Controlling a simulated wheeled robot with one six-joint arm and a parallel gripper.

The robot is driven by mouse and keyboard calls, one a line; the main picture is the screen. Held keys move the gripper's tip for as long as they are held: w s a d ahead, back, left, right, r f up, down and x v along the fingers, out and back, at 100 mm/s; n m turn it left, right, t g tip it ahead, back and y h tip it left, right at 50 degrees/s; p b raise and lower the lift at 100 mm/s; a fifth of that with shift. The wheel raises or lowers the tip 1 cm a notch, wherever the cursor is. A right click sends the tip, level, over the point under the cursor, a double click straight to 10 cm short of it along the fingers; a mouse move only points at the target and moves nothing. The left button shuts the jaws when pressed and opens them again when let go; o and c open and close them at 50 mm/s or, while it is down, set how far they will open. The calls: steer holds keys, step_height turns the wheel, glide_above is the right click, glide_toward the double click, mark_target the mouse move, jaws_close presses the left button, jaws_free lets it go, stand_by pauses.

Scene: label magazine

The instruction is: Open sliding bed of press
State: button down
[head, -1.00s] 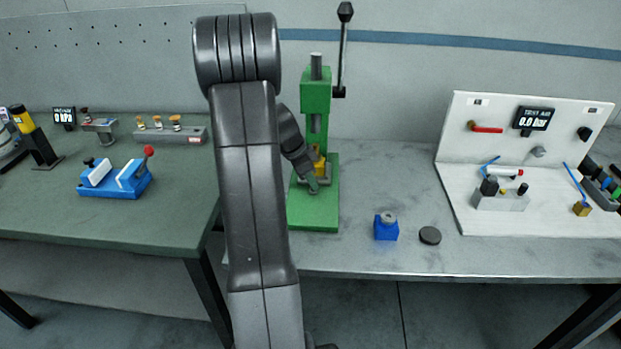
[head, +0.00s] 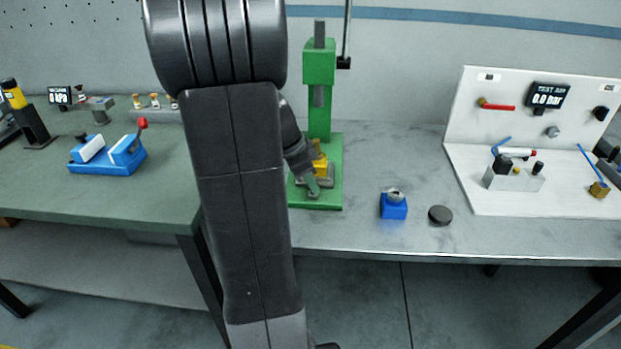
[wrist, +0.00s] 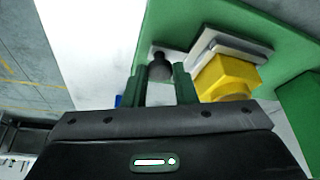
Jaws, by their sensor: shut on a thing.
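The green press (head: 319,62) stands on the grey bench. Its sliding bed, a pale grey plate (head: 327,182), carries a yellow block (head: 320,165); plate (wrist: 225,45) and block (wrist: 228,80) also show in the wrist view. The bed lies low on the green base, toward the base's front edge. My gripper (head: 313,188) is at the bed's front. In the wrist view its two green fingers (wrist: 162,86) are shut on a dark knob (wrist: 160,66) at the plate's edge. My arm covers the left of the press in the head view.
A blue block (head: 393,207) and a dark disc (head: 440,215) sit right of the press. A white test panel (head: 480,130) stands farther right. A green-topped table (head: 150,195) with a blue vise (head: 108,160) is at left. The bench front is clear.

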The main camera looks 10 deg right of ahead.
steer(key=c, duration=1.2)
jaws_free()
steer(key=shift+o, duration=0.2)
steer(key=shift+r, duration=0.15)
steer(key=v, duration=1.3)
steer(key=shift+a+r+p, duration=0.15)
steer(key=shift+r+p, duration=0.15)
steer(key=shift+p, duration=0.05)
steer(key=shift+s+f, duration=0.1)
steer(key=x, duration=1.3)
steer(key=shift+d+f+b, duration=0.2)
steer(key=shift+f+b, duration=0.15)
steer(key=shift+w+d+p, duration=0.1)
steer(key=shift+w+p, duration=0.2)
steer(key=shift+w, duration=0.3)
